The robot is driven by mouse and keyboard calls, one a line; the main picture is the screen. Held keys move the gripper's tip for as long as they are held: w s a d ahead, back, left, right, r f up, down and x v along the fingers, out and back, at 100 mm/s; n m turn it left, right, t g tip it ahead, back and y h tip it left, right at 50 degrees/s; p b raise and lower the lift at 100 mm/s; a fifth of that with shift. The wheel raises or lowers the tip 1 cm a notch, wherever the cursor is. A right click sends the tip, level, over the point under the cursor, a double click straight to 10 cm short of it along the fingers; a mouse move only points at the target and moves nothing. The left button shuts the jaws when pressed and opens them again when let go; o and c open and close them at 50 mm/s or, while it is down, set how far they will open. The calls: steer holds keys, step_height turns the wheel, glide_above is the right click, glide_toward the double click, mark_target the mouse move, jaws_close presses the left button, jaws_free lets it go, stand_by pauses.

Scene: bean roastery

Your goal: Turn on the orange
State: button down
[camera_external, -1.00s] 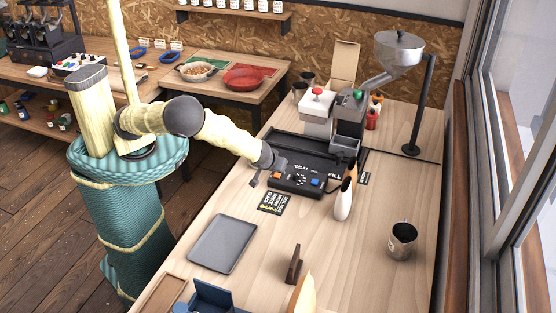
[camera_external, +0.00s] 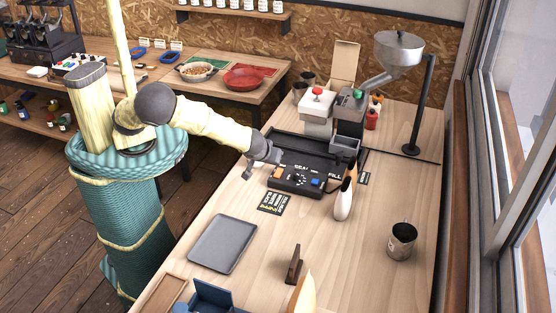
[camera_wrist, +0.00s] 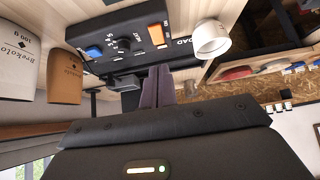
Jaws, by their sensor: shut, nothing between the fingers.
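The black sealer (camera_external: 296,187) stands on the wooden bench, its front panel carrying an orange switch (camera_external: 279,172), a dial and a blue button (camera_external: 315,182). In the wrist view the panel shows at the top, with the orange switch (camera_wrist: 157,34) to the right of the dial and the blue button (camera_wrist: 94,51) to the left. My gripper (camera_wrist: 163,70) is shut and empty, its fingers pointing towards the sealer with the switch apart from the tips in the picture. In the external view my gripper (camera_external: 274,156) is at the sealer's left end. Whether the switch is pressed in cannot be told.
A grey tray (camera_external: 222,244) and a black printed card (camera_external: 273,202) lie in front of the sealer. A white bottle-like item (camera_external: 343,204) stands at its right, and a metal jug (camera_external: 402,242) farther right. A hopper (camera_external: 398,53) stands behind.

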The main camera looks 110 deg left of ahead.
steer(key=shift+d+f+v, duration=0.1)
steer(key=shift+d+v, duration=0.05)
steer(key=shift+v, duration=0.65)
steer(key=shift+d+f+v, duration=0.1)
steer(key=shift+v, duration=0.65)
steer(key=shift+d+f+v, duration=0.15)
steer(key=shift+v, duration=0.65)
steer(key=s+d+f+m+h, duration=0.2)
steer(key=s+d+m+h, duration=0.25)
steer(key=s+m, duration=0.25)
steer(key=s+d+r+m+t+h, duration=0.2)
steer(key=s+d+r+m, duration=0.4)
steer(key=m, duration=0.5)
step_height(320, 180, up, 3)
steer(key=shift+s+f+t+h, duration=0.2)
steer(key=shift+s+t+h, duration=0.1)
steer(key=shift+h, duration=0.45)
